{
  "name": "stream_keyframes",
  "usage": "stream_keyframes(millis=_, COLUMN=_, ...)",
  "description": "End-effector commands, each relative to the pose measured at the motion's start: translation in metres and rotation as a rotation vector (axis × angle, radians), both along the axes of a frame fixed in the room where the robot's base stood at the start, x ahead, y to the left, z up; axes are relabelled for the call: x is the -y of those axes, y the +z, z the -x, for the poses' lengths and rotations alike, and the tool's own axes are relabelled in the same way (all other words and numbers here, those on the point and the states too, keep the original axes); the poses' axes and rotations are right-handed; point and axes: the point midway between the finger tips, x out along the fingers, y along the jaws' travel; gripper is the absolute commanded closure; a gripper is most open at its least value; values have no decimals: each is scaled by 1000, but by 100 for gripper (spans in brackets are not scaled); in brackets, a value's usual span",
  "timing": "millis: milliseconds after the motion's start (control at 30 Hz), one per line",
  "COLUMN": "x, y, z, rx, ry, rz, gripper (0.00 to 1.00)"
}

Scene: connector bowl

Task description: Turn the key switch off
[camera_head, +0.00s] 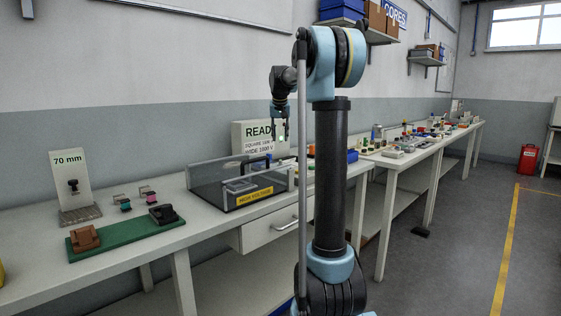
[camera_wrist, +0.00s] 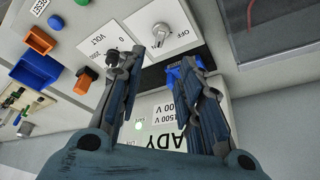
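In the wrist view, a silver switch knob (camera_wrist: 158,36) sits on a white plate beside the printed word OFF. I cannot make out a key shape or exactly which way it points. My gripper (camera_wrist: 155,62) is open, with its two fingers apart and nothing visibly held between them. The switch lies beyond the fingertips, apart from them. In the head view my gripper (camera_head: 280,112) hangs in front of the READY sign board (camera_head: 250,133), above the bench. The switch cannot be made out in the head view.
A dark knob (camera_wrist: 112,57) on a VOLT plate is close to the left finger. A bright blue part (camera_wrist: 185,73) is by the right finger. A clear-walled HIGH VOLTAGE box (camera_head: 240,183) stands on the bench. A green board (camera_head: 120,237) lies at the left.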

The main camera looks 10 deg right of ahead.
Motion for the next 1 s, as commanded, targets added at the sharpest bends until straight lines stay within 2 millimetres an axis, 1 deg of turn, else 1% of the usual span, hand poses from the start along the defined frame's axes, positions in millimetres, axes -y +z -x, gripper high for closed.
stream_keyframes(millis=33, x=1, y=-9, z=-4, rx=0, ry=0, rz=0, gripper=67)
stream_keyframes(millis=100, x=2, y=-20, z=-8, rx=0, ry=0, rz=0, gripper=67)
stream_keyframes(millis=600, x=7, y=-100, z=-40, rx=0, ry=-1, rz=0, gripper=67)
stream_keyframes(millis=800, x=9, y=-120, z=-49, rx=0, ry=-1, rz=0, gripper=67)
stream_keyframes(millis=1000, x=9, y=-127, z=-51, rx=0, ry=-1, rz=0, gripper=67)
